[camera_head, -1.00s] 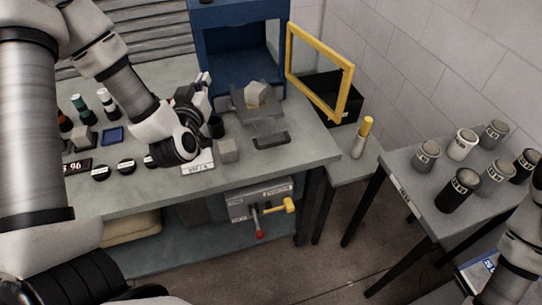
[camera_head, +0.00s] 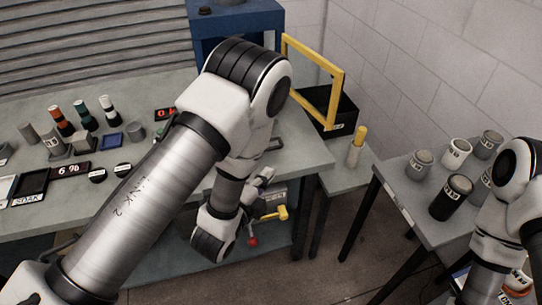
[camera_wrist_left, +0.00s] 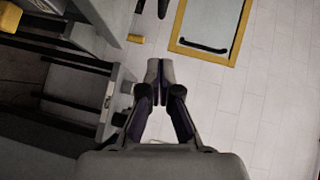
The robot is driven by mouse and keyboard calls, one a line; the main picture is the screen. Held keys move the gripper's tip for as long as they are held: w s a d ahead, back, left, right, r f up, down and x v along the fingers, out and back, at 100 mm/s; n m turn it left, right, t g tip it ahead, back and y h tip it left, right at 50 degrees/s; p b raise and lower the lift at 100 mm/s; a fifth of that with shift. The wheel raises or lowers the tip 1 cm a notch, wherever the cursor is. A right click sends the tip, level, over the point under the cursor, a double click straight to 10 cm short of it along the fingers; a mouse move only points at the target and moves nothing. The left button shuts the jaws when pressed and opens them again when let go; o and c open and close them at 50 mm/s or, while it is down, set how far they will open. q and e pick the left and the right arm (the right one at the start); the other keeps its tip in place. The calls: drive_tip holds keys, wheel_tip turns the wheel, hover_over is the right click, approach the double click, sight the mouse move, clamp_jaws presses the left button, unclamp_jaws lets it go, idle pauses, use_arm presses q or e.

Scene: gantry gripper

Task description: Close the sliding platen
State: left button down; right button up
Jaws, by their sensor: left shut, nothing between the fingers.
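The sliding platen of the blue press is mostly hidden behind my left arm in the head view. A small dark handle-like piece (camera_head: 276,144), probably its front edge, shows just right of the arm. The blue press (camera_head: 262,20) stands at the back of the bench. My left gripper (camera_head: 265,178) is in front of the bench edge, below and apart from that piece. In the left wrist view its fingers (camera_wrist_left: 158,75) are together and empty. My right arm shows at the right edge, but its gripper is out of view.
A yellow frame (camera_head: 338,95) stands upright beside the press, by a black bin (camera_head: 343,115). A yellow-handled lever (camera_head: 272,214) sits under the bench front. Bottles and small blocks line the bench's left. A side table (camera_head: 405,190) at right holds several canisters.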

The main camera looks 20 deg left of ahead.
sight(278, 148)
use_arm(q)
drive_tip(key=w, duration=0.3)
drive_tip(key=w+a+f+p, duration=0.1)
drive_tip(key=w, duration=0.1)
drive_tip(key=w+p, duration=0.1)
drive_tip(key=w, duration=0.2)
drive_tip(key=shift+w+a+f, duration=0.2)
drive_tip(key=shift+w+f, duration=0.05)
drive_tip(key=shift+w, duration=0.1)
drive_tip(key=shift+d, duration=0.1)
